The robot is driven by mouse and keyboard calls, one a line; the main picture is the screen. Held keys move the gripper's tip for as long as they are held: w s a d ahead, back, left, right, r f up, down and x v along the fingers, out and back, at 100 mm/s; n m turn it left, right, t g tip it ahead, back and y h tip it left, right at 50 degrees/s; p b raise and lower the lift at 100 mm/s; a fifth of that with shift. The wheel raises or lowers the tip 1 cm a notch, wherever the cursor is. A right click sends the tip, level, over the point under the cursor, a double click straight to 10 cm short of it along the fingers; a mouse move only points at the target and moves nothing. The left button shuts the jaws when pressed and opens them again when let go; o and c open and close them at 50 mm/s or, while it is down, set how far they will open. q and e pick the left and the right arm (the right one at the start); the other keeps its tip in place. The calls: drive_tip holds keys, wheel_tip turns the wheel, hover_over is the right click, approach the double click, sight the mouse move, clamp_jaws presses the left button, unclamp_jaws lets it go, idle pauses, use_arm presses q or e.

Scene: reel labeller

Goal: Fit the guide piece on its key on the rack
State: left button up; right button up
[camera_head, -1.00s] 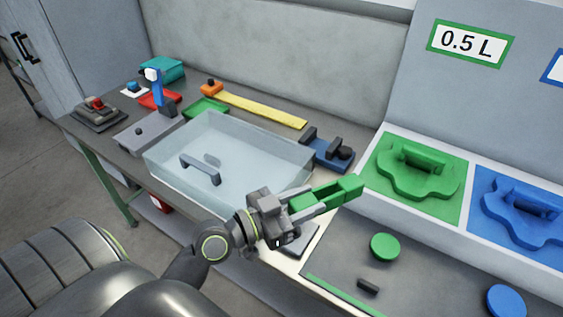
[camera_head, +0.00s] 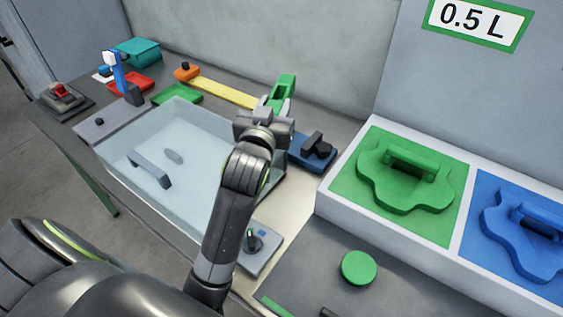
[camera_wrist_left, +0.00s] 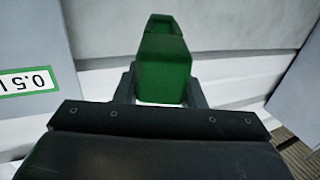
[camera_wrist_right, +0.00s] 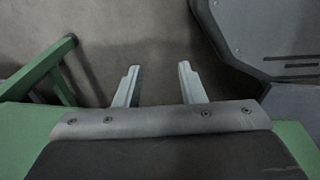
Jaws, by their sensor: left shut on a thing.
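My left gripper (camera_head: 270,115) is shut on a green guide piece (camera_head: 284,90), a long stepped block. It holds the piece above the back of the bench, between the clear tray and the dark blue fixture. In the left wrist view the green piece (camera_wrist_left: 163,62) sits between both fingers and sticks out beyond them. The rack (camera_head: 338,208) at the right has a green panel and a blue panel. Each carries a wavy shape with a raised handle, the green one (camera_head: 405,182) being nearer. My right gripper (camera_wrist_right: 158,70) is open and empty above the floor.
A clear tray (camera_head: 120,155) with a grey handle stands under my left arm. The dark blue fixture (camera_head: 308,152) stands between it and the rack. A yellow strip (camera_head: 226,93) lies at the back. A green disc (camera_head: 359,268) lies before the rack.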

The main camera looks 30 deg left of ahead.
use_arm(q)
drive_tip(key=shift+w+a, duration=0.15)
drive_tip(key=shift+a, duration=0.05)
drive_tip(key=shift+y, duration=0.3)
drive_tip(key=f, duration=0.5)
drive_tip(key=shift+s, duration=0.2)
wheel_tip(320, 180, down, 4)
drive_tip(key=shift+f+b, duration=0.2)
drive_tip(key=shift+b, duration=0.1)
use_arm(e)
drive_tip(key=shift+w+d+f, duration=0.15)
drive_tip(key=shift+w+f, duration=0.05)
drive_tip(key=shift+f, duration=0.1)
use_arm(q)
drive_tip(key=shift+f+b, duration=0.45)
drive_tip(key=shift+f, duration=0.15)
use_arm(e)
drive_tip(key=shift+w+a+f, duration=0.15)
drive_tip(key=shift+a+f, duration=0.05)
drive_tip(key=shift+f, duration=0.25)
use_arm(q)
drive_tip(key=o, duration=1.1)
